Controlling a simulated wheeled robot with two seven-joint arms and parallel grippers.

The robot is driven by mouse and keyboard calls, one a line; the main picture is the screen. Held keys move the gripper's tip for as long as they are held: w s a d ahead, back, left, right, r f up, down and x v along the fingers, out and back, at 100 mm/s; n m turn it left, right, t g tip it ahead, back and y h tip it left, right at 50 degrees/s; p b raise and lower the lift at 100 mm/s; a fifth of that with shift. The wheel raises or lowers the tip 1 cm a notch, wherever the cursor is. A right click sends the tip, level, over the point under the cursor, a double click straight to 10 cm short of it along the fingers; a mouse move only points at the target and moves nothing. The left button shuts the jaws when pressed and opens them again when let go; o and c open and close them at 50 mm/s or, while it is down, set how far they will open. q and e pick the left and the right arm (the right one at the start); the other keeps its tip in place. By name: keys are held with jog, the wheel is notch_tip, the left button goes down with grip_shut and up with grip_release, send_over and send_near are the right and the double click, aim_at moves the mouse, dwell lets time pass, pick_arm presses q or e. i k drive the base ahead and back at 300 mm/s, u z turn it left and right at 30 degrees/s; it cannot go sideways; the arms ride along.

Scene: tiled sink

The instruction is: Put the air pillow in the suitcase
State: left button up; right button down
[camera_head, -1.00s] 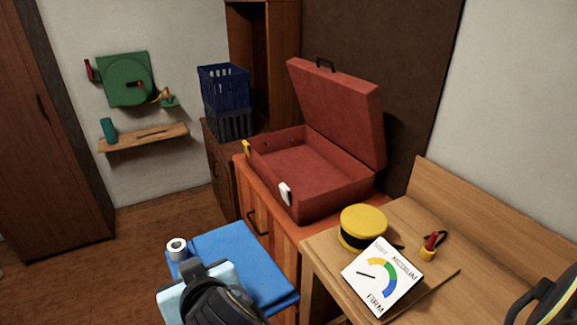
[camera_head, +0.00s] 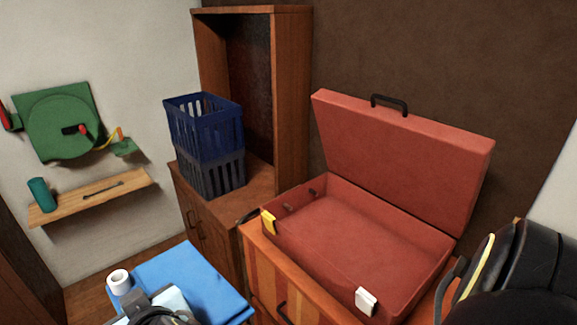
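The red suitcase (camera_head: 365,240) stands open on a wooden cabinet, its lid (camera_head: 405,155) raised at the back. Its inside looks empty. A pale blue piece (camera_head: 174,299), which may be the air pillow, shows at the bottom left over a bright blue flat surface (camera_head: 205,278). It is mostly hidden. Part of my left gripper (camera_head: 150,310) is in front of it, cut off by the bottom edge; its fingers and any contact cannot be made out. My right gripper (camera_head: 453,290) is partly in view at the lower right, beside the suitcase; its fingertips are hidden.
A white roll (camera_head: 118,282) stands at the blue surface's left corner. Blue and dark crates (camera_head: 205,140) are stacked on a cabinet behind, left of the suitcase. A wall shelf (camera_head: 95,195) holds a teal cylinder (camera_head: 41,194). The space above the suitcase is clear.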

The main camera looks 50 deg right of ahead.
aim_at(347, 248)
jog(key=i, duration=1.25)
jog(key=z, duration=2.65)
